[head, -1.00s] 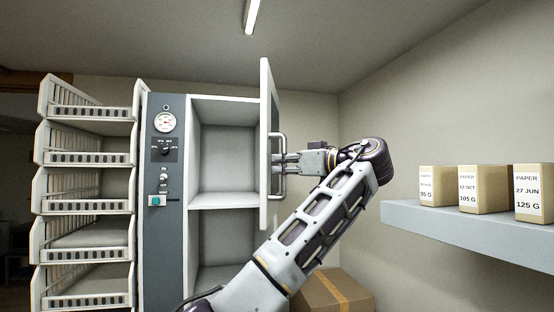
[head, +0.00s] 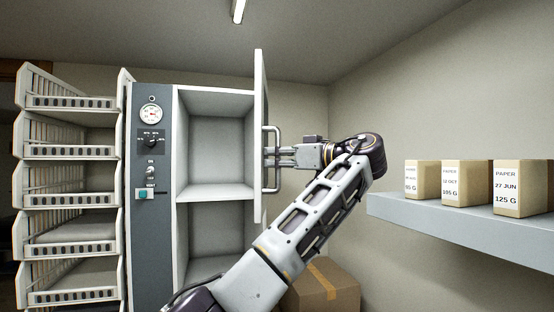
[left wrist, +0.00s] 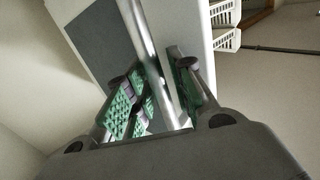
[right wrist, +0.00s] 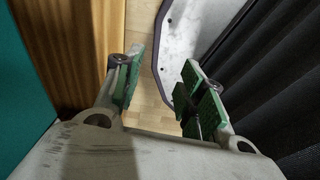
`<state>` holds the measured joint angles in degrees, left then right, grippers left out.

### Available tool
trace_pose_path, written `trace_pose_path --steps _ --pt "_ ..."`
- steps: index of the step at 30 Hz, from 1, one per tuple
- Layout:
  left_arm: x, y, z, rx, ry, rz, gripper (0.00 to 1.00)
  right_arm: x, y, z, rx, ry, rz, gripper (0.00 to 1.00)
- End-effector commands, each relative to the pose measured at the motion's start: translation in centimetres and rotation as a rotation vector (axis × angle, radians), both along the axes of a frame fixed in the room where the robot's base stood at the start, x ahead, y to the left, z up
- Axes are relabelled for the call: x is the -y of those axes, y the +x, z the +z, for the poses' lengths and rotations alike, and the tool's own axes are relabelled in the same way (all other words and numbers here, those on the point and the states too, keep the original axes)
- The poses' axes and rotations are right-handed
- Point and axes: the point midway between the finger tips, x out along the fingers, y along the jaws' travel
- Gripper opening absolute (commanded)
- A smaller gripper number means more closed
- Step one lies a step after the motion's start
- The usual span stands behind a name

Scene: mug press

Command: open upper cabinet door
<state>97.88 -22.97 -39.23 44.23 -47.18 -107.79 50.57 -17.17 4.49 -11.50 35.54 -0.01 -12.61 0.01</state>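The upper cabinet door (head: 260,120) stands swung out wide, seen almost edge-on in the head view. Its metal handle (head: 277,140) is a vertical bar on the door's outer side. My left gripper (head: 272,157) is at the middle of the handle. In the left wrist view the bar (left wrist: 148,45) runs between the green finger pads, which are close on both sides of it; the contact itself is partly hidden. The upper compartment (head: 215,140) is open and empty. My right gripper (right wrist: 160,85) is open and empty in the right wrist view, away from the cabinet.
A grey panel (head: 150,220) with gauge, knob and switches borders the cabinet on the left. Stacked white baskets (head: 70,150) stand further left. A wall shelf (head: 450,215) with paper boxes (head: 465,180) is on the right. A cardboard box (head: 330,285) lies below my left arm.

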Motion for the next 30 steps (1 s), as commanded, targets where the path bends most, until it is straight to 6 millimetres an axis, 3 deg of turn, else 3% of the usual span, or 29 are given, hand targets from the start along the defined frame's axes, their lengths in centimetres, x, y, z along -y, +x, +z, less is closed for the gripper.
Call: trace_pose_path --steps 20,30 --pt "-0.1 0.0 0.0 0.002 0.0 -0.003 0.35 0.3 0.0 -0.1 0.0 -0.003 0.0 0.4" --pt "-1.1 -0.1 -0.2 0.002 -0.002 -0.035 0.35 0.2 0.0 -1.2 -0.001 -0.002 0.0 0.4"
